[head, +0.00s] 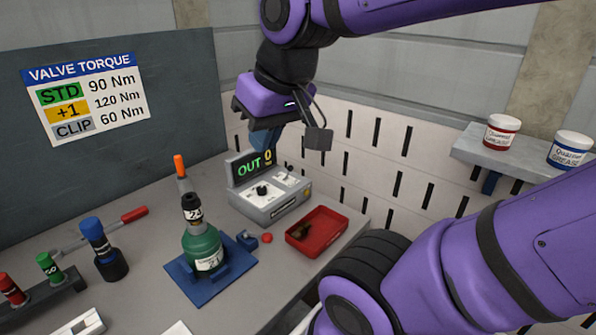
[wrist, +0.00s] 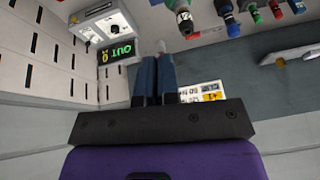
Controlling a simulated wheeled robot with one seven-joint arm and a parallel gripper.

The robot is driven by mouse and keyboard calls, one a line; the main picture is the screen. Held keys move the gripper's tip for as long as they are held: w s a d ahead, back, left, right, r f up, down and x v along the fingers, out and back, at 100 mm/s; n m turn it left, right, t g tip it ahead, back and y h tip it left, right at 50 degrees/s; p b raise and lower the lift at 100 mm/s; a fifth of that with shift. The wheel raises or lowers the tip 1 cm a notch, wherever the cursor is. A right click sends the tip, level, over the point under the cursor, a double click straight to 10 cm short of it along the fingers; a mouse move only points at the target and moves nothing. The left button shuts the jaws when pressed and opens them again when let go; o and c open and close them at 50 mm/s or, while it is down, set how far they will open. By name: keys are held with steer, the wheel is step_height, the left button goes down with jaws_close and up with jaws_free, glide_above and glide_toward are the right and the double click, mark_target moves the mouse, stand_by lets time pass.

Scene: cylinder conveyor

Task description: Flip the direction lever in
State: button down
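The control box (head: 268,201) is grey with a white top panel and stands at the back of the bench. Its green display (head: 248,164) reads OUT. A small black knob or lever (head: 262,190) sits on the panel; its exact setting is too small to tell. In the wrist view the box (wrist: 103,22) is at the upper left, with its display (wrist: 122,51) beside the fingers. My gripper (head: 262,147) hangs above and behind the box, apart from it. In the wrist view its two blue fingers (wrist: 157,62) are together, with nothing visibly held.
A green cylinder (head: 203,247) with a black valve stands on a blue base in front of the box. A red tray (head: 317,232) lies to the right. Blue, green and red tools (head: 97,240) stand at left. A slotted wall (head: 390,150) is behind.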

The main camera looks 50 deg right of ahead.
steer(key=w+d+f+m+y, duration=0.7)
steer(key=w+d+f+m, duration=0.45)
steer(key=d+m, duration=0.35)
steer(key=s+d+f+m+t+h, duration=0.1)
steer(key=d+f+m+t, duration=0.1)
steer(key=d+f+m, duration=0.2)
steer(key=s+d+f+m+t+h, duration=0.1)
steer(key=d+f+m, duration=0.4)
steer(key=d, duration=0.5)
steer(key=s+d+f+m+t, duration=0.1)
steer(key=d+f+m+t, duration=0.3)
steer(key=d, duration=0.4)
steer(key=shift+f+m+h, duration=0.25)
steer(key=shift+m+h, duration=0.05)
steer(key=shift+h, duration=0.1)
steer(key=shift+s, duration=0.1)
glide_toward(288, 173)
steer(key=w+f, duration=0.2)
steer(key=shift+w+a+f, duration=0.25)
steer(key=shift+w+f, duration=0.05)
steer(key=shift+f, duration=0.1)
steer(key=shift+w+a+r, duration=0.15)
steer(key=shift+w+a, duration=0.05)
steer(key=shift+w, duration=0.2)
steer(key=shift+w+a+r, duration=0.15)
steer(key=shift+w+a, duration=0.05)
steer(key=shift+w, duration=0.15)
